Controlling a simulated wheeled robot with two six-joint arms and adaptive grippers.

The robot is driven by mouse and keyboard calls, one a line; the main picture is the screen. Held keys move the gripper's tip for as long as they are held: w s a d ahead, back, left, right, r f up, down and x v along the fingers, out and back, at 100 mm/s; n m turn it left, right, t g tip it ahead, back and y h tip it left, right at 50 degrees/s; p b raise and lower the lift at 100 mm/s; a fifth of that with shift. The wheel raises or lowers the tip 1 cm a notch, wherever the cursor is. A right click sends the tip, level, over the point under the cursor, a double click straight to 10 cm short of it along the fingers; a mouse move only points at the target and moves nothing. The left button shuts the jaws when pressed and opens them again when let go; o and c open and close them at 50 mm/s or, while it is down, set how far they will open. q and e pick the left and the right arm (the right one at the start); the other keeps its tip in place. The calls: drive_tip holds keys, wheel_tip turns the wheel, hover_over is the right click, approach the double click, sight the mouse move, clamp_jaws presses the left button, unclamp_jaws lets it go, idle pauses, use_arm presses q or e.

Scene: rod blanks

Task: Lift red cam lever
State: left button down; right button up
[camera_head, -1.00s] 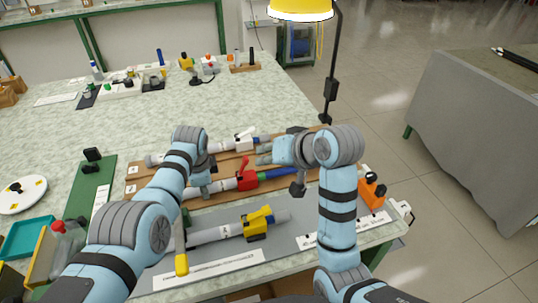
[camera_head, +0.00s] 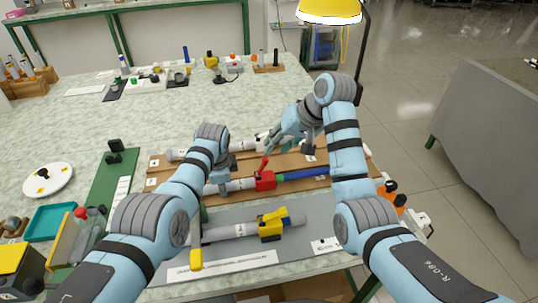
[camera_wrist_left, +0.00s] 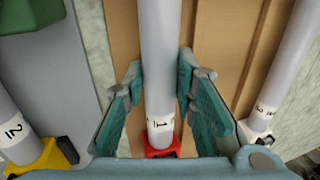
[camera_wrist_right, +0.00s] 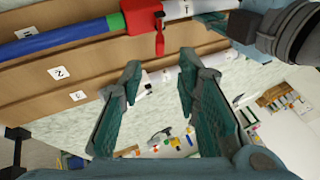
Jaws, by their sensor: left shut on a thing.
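The red cam clamp (camera_head: 265,181) sits on rod 1, between its grey part and its blue part. Its red lever (camera_head: 264,164) stands up in the head view and also shows in the right wrist view (camera_wrist_right: 159,42). My left gripper (camera_wrist_left: 160,65) is shut on the grey rod (camera_wrist_left: 158,40) beside the clamp; its fingertips are partly hidden in the head view. My right gripper (camera_head: 278,138) is open and empty, above and behind the clamp. In the right wrist view its spread fingers (camera_wrist_right: 160,64) are apart from the lever.
A yellow clamp (camera_head: 271,226) sits on a front grey rod on the grey mat. Another rod with a white clamp lies on the wooden board (camera_head: 155,183) behind rod 1. A green strip, white plate (camera_head: 48,180) and teal tray (camera_head: 50,222) are at left.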

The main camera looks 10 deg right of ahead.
sight(266, 157)
drive_tip(key=x, duration=0.6)
drive_tip(key=shift+f, duration=0.1)
drive_tip(key=shift+c, duration=0.4)
clamp_jaws()
drive_tip(key=a+h, duration=0.3)
drive_tip(key=shift+s+r+n+h, duration=0.1)
drive_tip(key=shift+r+n+h, duration=0.2)
drive_tip(key=shift+r+n, duration=0.1)
use_arm(q)
drive_tip(key=shift+a, duration=0.1)
use_arm(e)
drive_tip(key=shift+a+h, duration=0.25)
drive_tip(key=shift+h, duration=0.25)
drive_tip(key=shift+d, duration=0.1)
